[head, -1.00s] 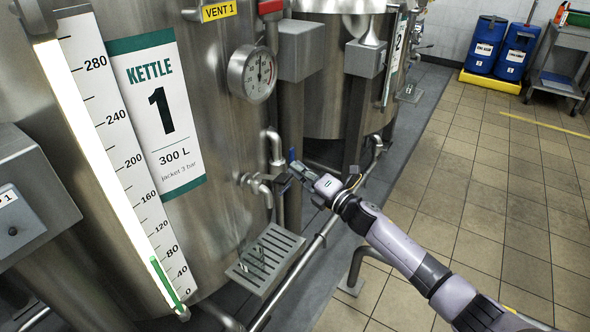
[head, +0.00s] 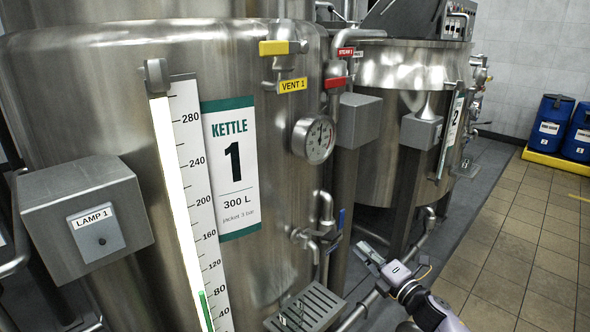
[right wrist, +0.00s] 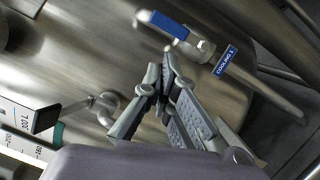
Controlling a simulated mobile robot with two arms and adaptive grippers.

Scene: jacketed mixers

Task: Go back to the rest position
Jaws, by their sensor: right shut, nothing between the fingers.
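My right gripper (head: 362,248) is in front of kettle 1 (head: 262,180), low and right of the middle in the head view. In the right wrist view its fingers (right wrist: 165,82) come together at the tips, shut with nothing between them. A valve with a blue lever (head: 341,219) is just up and left of the gripper, with a visible gap. In the right wrist view the blue lever (right wrist: 162,24) lies beyond the fingertips, beside a blue tag reading COOLING 1 (right wrist: 227,60). My left gripper is not in view.
A drain tap (head: 307,237) and a slotted grate (head: 308,308) are left of the gripper. Kettle 2 (head: 385,160) stands behind. The LAMP 1 box (head: 85,210) juts out at left. Tiled floor (head: 510,270) is clear at right. Blue drums (head: 550,125) stand far right.

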